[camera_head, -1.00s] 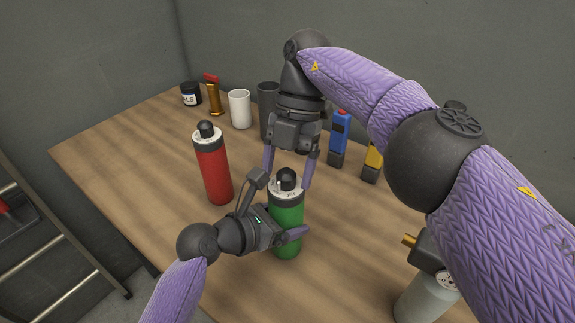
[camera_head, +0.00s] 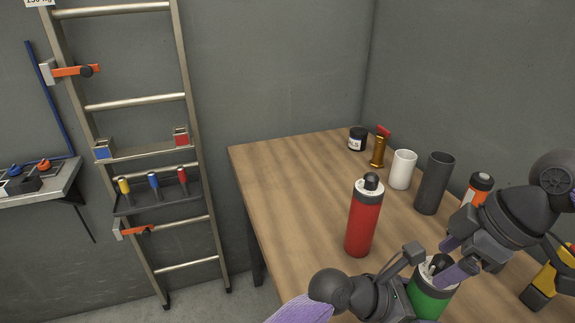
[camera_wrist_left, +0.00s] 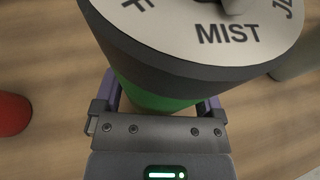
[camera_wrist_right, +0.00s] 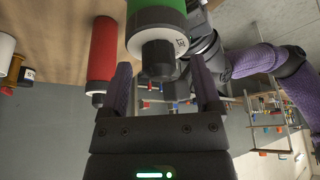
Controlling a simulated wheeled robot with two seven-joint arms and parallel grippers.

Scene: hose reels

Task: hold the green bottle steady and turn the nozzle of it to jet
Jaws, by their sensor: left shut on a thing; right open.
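The green bottle (camera_head: 430,302) stands upright at the table's near side, low in the head view. My left gripper (camera_wrist_left: 160,98) is shut around its green body, below the dark collar; its fingers are partly hidden. The fingers partly hide the nozzle in the head view.
A red bottle (camera_head: 364,228) stands close to the green one. Behind are a black jar (camera_head: 357,138), a brass nozzle (camera_head: 378,150), a white cup (camera_head: 403,170) and a dark cup (camera_head: 434,184). A yellow item (camera_head: 545,285) lies right. A ladder (camera_head: 188,150) leans left of the table.

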